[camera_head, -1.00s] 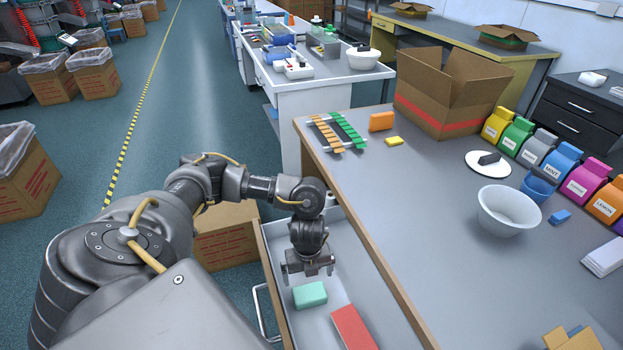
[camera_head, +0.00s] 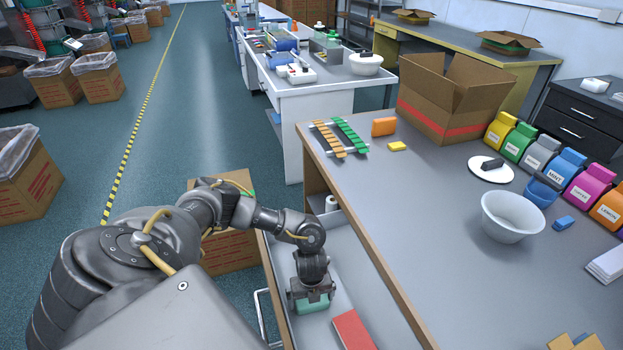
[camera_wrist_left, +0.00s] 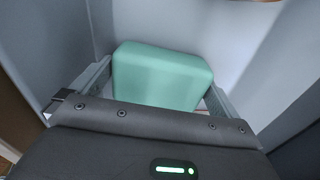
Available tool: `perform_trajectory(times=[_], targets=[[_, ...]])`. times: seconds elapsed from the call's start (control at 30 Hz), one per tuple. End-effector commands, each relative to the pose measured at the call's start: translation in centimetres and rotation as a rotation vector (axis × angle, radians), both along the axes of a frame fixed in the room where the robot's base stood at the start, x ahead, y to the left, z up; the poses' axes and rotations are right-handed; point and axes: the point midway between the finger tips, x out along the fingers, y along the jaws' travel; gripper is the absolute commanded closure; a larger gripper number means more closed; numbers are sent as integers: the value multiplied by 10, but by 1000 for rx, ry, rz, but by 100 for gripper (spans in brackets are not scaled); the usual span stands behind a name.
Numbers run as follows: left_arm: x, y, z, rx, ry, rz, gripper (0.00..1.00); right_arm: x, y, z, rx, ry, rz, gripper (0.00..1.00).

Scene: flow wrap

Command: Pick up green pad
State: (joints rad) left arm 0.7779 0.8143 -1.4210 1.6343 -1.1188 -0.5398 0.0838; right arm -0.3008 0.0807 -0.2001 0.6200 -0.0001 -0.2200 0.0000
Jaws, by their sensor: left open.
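The green pad (camera_head: 312,303) is a pale green rounded block lying in the open drawer (camera_head: 290,262). My left gripper (camera_head: 312,296) is right over the pad and hides part of it in the head view. In the left wrist view the pad (camera_wrist_left: 160,76) sits between the two open fingers of the gripper (camera_wrist_left: 155,98), one finger on each side. I cannot tell whether the fingers touch it. My right gripper is not in view.
A red block (camera_head: 353,330) lies in the drawer close to the pad. The drawer walls are near the gripper. The grey table (camera_head: 400,200) beside it holds a white bowl (camera_head: 511,216), a cardboard box (camera_head: 440,105) and several coloured containers.

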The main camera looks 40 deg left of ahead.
Motion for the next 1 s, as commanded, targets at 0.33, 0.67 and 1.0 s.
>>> perform_trajectory(times=[0.33, 0.67, 1.0], targets=[[0, 0, -1, -1, -1, 0, 13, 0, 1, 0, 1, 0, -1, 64], [0, 0, -1, -1, -1, 0, 32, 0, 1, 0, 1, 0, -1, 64], [2, -1, 48, -3, -4, -2, 32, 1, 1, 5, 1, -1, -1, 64]])
